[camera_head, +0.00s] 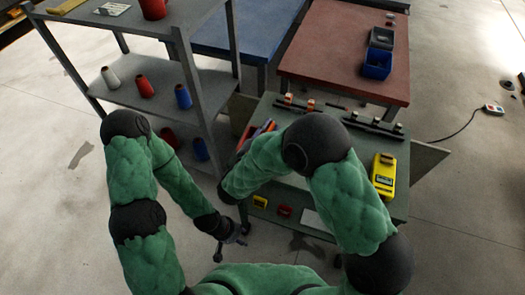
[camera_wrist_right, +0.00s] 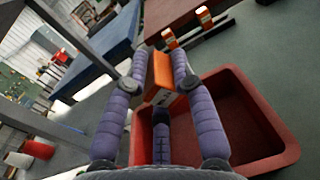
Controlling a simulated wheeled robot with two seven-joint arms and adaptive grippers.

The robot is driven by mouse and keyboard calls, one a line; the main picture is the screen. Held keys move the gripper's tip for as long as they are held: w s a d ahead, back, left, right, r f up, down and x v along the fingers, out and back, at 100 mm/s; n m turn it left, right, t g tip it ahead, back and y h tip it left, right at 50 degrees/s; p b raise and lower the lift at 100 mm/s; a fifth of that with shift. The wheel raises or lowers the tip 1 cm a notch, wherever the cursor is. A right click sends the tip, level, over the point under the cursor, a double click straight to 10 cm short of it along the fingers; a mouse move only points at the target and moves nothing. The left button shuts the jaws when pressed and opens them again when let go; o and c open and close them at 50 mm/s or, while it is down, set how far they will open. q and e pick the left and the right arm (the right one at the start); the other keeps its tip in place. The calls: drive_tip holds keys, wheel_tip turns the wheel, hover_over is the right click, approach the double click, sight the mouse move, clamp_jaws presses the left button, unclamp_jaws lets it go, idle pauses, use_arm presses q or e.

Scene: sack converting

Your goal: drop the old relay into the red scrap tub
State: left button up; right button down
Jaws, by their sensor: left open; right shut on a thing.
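My right gripper (camera_wrist_right: 160,80) is shut on the old relay (camera_wrist_right: 162,68), an orange block with a pale lower part, in the right wrist view. The red scrap tub (camera_wrist_right: 240,120) lies below and to the right of the relay there, its inside open to view. The relay overlaps the tub's upper left edge in the picture; I cannot tell the height between them. In the head view my right arm hides most of the gripper and tub. My left gripper (camera_head: 232,238) is open and empty, low beside the cart.
A green-topped cart (camera_head: 350,152) carries rails with small modules and a yellow meter (camera_head: 383,175). A grey shelf rack (camera_head: 205,92) with several thread cones stands at left. Behind are a blue table (camera_head: 250,30) and a red table (camera_head: 335,50) with a blue bin (camera_head: 376,65).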

drive_tip(key=c, duration=0.9)
unclamp_jaws()
drive_tip(key=shift+c, duration=0.2)
drive_tip(key=v, duration=1.2)
